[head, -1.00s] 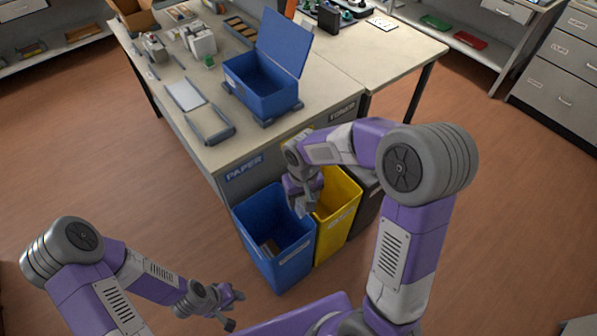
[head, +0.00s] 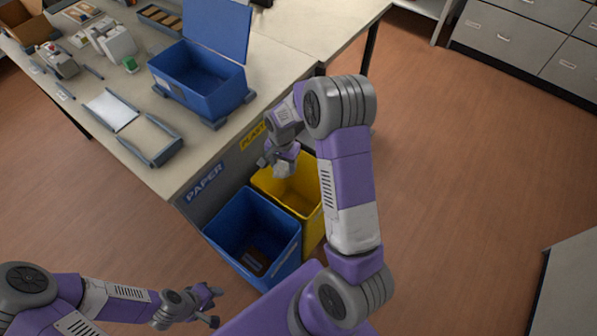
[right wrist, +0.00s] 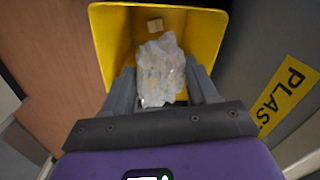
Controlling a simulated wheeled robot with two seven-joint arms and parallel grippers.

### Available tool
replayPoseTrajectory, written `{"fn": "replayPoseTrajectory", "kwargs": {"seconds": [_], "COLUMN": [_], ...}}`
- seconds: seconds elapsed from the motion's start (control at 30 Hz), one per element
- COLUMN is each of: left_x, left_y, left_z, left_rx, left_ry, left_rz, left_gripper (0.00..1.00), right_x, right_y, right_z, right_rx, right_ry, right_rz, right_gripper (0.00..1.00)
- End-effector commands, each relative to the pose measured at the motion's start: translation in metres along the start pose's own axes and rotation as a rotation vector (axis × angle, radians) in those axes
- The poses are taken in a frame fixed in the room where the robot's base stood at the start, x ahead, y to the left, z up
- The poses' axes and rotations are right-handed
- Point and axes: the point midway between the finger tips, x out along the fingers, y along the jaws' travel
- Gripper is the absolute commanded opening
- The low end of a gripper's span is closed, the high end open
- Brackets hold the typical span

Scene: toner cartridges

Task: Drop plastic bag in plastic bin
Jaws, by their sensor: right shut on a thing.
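A crumpled, clear plastic bag (right wrist: 160,70) is between the fingers of my right gripper (right wrist: 165,88), which is shut on it. In the head view the bag shows as a pale lump (head: 284,168) below my right gripper (head: 279,160). The yellow plastic bin (head: 305,197) stands on the floor beside the table. In the right wrist view the bag is over the opening of the yellow bin (right wrist: 106,45), with a small tan piece (right wrist: 155,25) inside. My left gripper (head: 212,305) is empty at the lower left, with its fingers apart.
A blue bin (head: 225,240) stands against the yellow bin, with brown pieces inside, below a "PAPER" label. A "PLASTIC" label (right wrist: 286,95) is on the table's side. The table (head: 195,150) carries an open blue box (head: 215,95).

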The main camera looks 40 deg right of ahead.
Motion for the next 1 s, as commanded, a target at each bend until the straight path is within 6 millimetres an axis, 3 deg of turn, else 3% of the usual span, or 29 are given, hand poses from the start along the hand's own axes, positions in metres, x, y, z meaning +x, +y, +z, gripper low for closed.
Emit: {"fn": "replayPoseTrajectory", "kwargs": {"seconds": [0.03,0.1,0.3,0.53,1.0], "left_x": [0.013,0.02,0.029,0.037,0.071], "left_y": [-0.005,-0.007,-0.011,-0.014,-0.026], "left_z": [-0.001,-0.001,-0.002,-0.002,-0.004], "left_rx": [0.0,0.0,0.0,0.001,0.0], "left_ry": [0.0,0.0,0.001,0.001,0.001], "left_rz": [0.0,0.0,0.0,0.0,0.0], "left_gripper": [0.38,0.38,0.38,0.38,0.38], "right_x": [0.026,0.044,0.069,0.082,0.13], "right_y": [0.009,0.018,0.033,0.034,0.035], "right_z": [-0.015,-0.03,-0.053,-0.056,-0.056], "right_rx": [0.105,0.226,0.413,0.436,0.432], "right_ry": [0.003,0.008,0.02,0.022,0.021], "right_rz": [0.004,0.004,0.003,0.002,0.003], "right_gripper": [0.31,0.31,0.31,0.3,0.3]}}
